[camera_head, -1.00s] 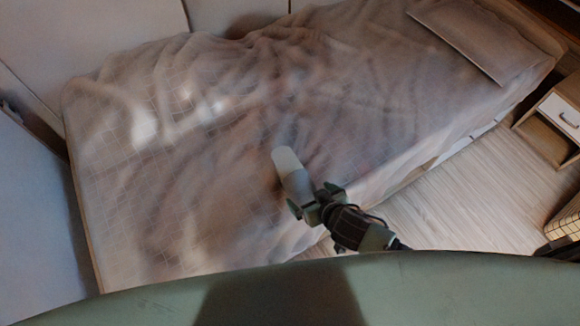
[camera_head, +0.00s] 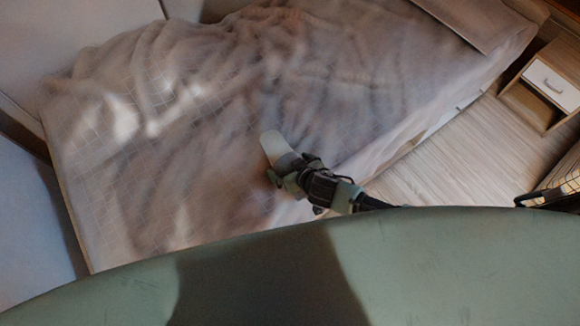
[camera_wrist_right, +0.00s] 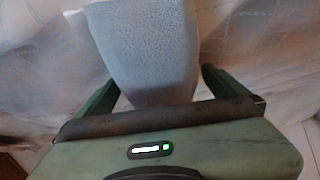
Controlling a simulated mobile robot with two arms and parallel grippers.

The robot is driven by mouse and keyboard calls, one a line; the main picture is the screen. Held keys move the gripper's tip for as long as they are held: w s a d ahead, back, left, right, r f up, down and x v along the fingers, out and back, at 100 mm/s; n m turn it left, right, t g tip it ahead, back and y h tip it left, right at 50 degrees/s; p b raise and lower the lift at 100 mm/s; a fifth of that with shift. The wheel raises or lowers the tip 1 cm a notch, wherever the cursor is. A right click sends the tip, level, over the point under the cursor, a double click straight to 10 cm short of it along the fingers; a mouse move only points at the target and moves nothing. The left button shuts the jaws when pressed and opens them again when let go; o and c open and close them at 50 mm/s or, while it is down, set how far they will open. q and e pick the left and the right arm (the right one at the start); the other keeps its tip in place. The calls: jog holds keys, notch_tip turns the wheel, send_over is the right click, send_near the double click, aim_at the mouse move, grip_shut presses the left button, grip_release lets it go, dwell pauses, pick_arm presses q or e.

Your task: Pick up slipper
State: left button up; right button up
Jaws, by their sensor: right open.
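A pale grey-white slipper (camera_head: 273,144) lies on the bed, near its front edge. My right gripper (camera_head: 282,169) is at the slipper's near end, with its fingers open on either side of it. In the right wrist view the slipper (camera_wrist_right: 145,50) runs between the two green fingers (camera_wrist_right: 158,88), with a small gap showing beside the right finger. The near end of the slipper is hidden behind the gripper body. My left gripper is in neither view.
The bed (camera_head: 190,160) has a rumpled light cover and a pillow (camera_head: 470,15) at the far right. A nightstand with a white drawer (camera_head: 551,85) stands at the right. A dark wire basket (camera_head: 560,188) is at the right edge. Wooden floor (camera_head: 440,160) between is clear.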

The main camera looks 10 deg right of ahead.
jog(key=c, duration=1.3)
